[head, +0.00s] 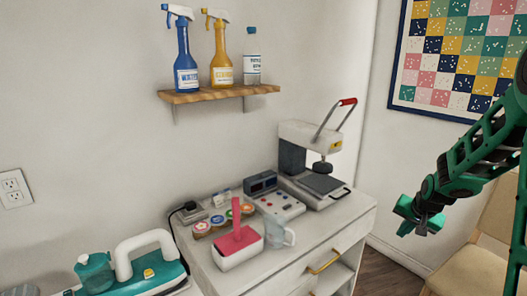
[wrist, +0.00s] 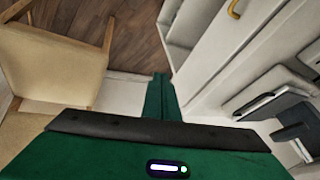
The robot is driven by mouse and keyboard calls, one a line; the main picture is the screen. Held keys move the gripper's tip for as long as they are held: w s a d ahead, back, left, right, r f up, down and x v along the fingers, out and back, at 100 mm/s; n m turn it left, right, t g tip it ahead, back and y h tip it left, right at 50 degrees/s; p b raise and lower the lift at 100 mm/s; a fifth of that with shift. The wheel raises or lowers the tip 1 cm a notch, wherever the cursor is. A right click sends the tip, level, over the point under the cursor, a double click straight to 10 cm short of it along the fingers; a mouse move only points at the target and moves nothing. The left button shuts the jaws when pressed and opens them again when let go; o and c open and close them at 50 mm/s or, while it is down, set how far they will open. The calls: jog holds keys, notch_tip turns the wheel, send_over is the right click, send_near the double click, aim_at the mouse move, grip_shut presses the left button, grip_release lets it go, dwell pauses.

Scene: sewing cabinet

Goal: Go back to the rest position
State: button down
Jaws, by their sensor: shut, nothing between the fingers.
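My gripper (head: 421,228) hangs at the right of the head view, at the end of my green arm. It is shut and empty, in the air to the right of the white cabinet and in front of a chair. In the wrist view its green fingers (wrist: 160,98) are together, with floor, chair and cabinet beyond them. Nothing is in contact with the fingers.
The white cabinet (head: 335,240) bears a press (head: 318,165), a control box and a white container with a red handle (head: 237,245). A teal iron (head: 150,268) is at lower left. A beige chair (wrist: 60,65) stands right of the cabinet. A shelf (head: 220,94) holds bottles.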

jog(key=s+a+r+g, duration=0.1)
jog(key=s+a+r, duration=0.1)
jog(key=s, duration=1)
jog(key=s+a+r+n+g, duration=0.1)
jog(key=s+r, duration=0.4)
jog(key=s, duration=0.8)
jog(key=s+a+r+g+y, duration=0.1)
jog(key=s+a+r+g, duration=0.2)
jog(key=s, duration=0.9)
jog(key=shift+s+r+n, duration=0.35)
jog(key=shift+r+n, duration=0.05)
